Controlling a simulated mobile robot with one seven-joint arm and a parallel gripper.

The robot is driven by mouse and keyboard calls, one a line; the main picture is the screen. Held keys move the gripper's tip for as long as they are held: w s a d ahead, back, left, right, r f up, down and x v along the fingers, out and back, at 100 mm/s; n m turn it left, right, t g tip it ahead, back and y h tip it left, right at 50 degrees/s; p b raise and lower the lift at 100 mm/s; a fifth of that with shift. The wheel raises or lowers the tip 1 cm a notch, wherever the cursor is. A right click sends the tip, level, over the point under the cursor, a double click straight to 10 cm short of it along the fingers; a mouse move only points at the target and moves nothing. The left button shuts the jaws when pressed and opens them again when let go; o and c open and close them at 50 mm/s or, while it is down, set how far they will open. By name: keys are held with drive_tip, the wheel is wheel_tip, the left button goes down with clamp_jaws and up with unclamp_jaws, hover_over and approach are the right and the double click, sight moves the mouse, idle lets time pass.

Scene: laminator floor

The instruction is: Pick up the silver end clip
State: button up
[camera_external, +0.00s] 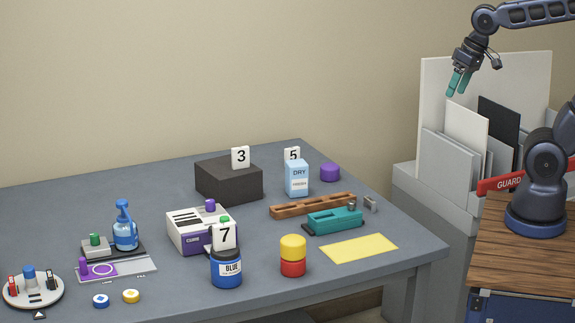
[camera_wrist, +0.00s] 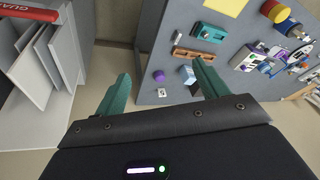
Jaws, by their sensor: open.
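The silver end clip (camera_external: 370,204) is a small grey piece standing on the grey table, just right of the teal device (camera_external: 334,220) and near the right end of the brown slotted rail (camera_external: 312,205). My gripper (camera_external: 457,86) is open and empty, high up right of the table, in front of the upright panels and well away from the clip. Its teal fingers (camera_wrist: 163,72) stand apart in the wrist view.
A yellow sheet (camera_external: 358,249) lies in front of the teal device. A purple cylinder (camera_external: 330,172), a DRY box (camera_external: 297,179) and a dark block (camera_external: 229,180) stand behind the rail. A yellow-red jar (camera_external: 293,256) stands nearer the front. Panels (camera_external: 466,135) stand in a rack at right.

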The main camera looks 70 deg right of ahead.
drive_tip(key=w+a+f+m+g, duration=0.1)
drive_tip(key=w+f+m, duration=0.2)
drive_tip(key=w+m, duration=0.35)
drive_tip(key=m+g, duration=0.3)
drive_tip(key=m, duration=1.5)
hover_over(370, 199)
wheel_tip(370, 199, down, 20)
drive_tip(key=shift+f, duration=5.4)
drive_tip(key=c, duration=1)
drive_tip(key=shift+r, duration=0.1)
drive_tip(key=shift+c, duration=0.2)
